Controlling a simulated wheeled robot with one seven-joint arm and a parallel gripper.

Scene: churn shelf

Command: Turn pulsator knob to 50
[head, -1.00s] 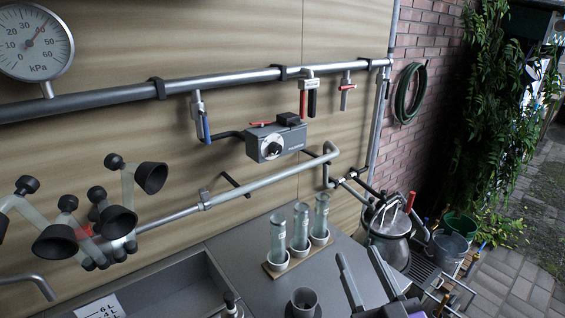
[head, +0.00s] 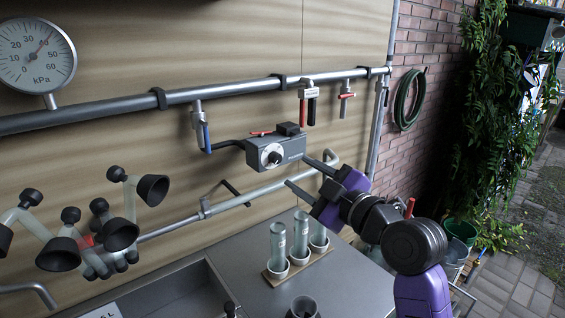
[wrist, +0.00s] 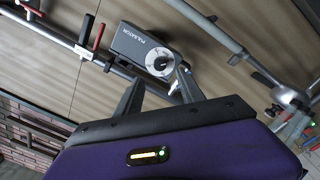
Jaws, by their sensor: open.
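The grey pulsator box (head: 292,149) hangs on the wall below the upper pipe. The dial's numbers are too small to read. In the wrist view the box (wrist: 138,43) reads PULSATOR and its knob (wrist: 160,64) shows between and beyond the finger ends. My gripper (head: 297,170) is open and empty, to the right of and below the knob, its fingers pointing towards the box. The fingers appear apart from the knob.
A lower pipe (head: 235,199) runs under the box, close to my fingers. A blue-handled valve (head: 205,134) and a red-and-black valve (head: 308,102) hang nearby. Glass tubes (head: 278,242) stand on the counter below. Teat cups (head: 120,234) hang at left. A pressure gauge (head: 36,52) is upper left.

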